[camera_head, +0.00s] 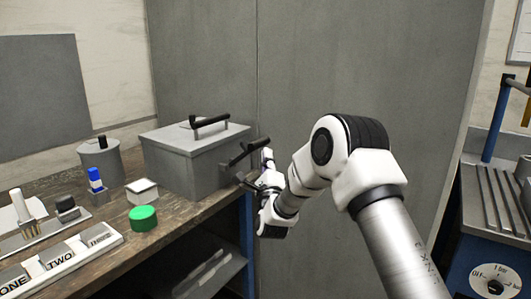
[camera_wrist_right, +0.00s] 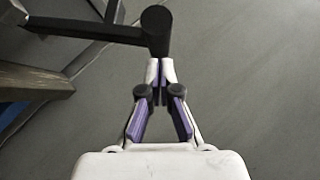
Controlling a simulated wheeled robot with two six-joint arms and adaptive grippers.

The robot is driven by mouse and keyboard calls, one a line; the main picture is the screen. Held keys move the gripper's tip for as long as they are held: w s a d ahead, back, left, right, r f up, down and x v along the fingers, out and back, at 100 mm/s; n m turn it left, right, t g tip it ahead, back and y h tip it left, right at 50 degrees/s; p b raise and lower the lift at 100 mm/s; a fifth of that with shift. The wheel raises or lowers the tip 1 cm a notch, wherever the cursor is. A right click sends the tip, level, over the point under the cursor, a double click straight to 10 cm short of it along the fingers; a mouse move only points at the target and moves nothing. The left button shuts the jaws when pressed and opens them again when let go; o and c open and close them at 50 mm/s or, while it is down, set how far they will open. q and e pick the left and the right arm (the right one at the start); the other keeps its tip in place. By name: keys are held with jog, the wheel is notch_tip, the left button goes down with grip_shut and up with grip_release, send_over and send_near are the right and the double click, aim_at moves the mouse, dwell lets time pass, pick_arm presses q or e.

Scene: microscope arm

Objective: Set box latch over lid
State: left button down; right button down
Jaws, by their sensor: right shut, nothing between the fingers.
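A grey box (camera_head: 190,162) stands on the right end of the wooden bench, its lid (camera_head: 195,137) shut with a black handle on top. The box latch (camera_head: 248,151), a dark arm with a black bar grip, sticks out from the box's right side, its bar below lid level. The bar's thick end also shows in the right wrist view (camera_wrist_right: 155,30). My right gripper (camera_head: 266,158) is just beneath the bar's outer end, shut and empty. In the right wrist view its fingertips (camera_wrist_right: 160,68) are together, close to the bar; contact is unclear. My left gripper is out of view.
Left of the box on the bench are a grey lidded pot (camera_head: 101,160), a blue-capped item (camera_head: 96,184), a small white-topped box (camera_head: 141,190), a green disc (camera_head: 143,217) and a labelled tray (camera_head: 60,262). A grey wall panel (camera_head: 330,60) stands behind; a blue machine (camera_head: 490,240) is at right.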

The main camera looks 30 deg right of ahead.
jog(key=shift+w+a+r, duration=0.1)
jog(key=shift+w+r, duration=0.1)
jog(key=shift+w, duration=0.05)
jog(key=shift+w+a+r+n+y+p, duration=0.1)
jog(key=shift+w+r+n+y+p, duration=0.15)
jog(key=shift+r+n+y+p, duration=0.25)
jog(key=w+a+r+n+g+y+p, duration=0.3)
jog(key=w+r+n+p, duration=0.4)
jog(key=w+p, duration=0.3)
jog(key=shift+a+r+g+y, duration=0.4)
jog(key=shift+a+r+g, duration=0.2)
jog(key=shift+r, duration=0.2)
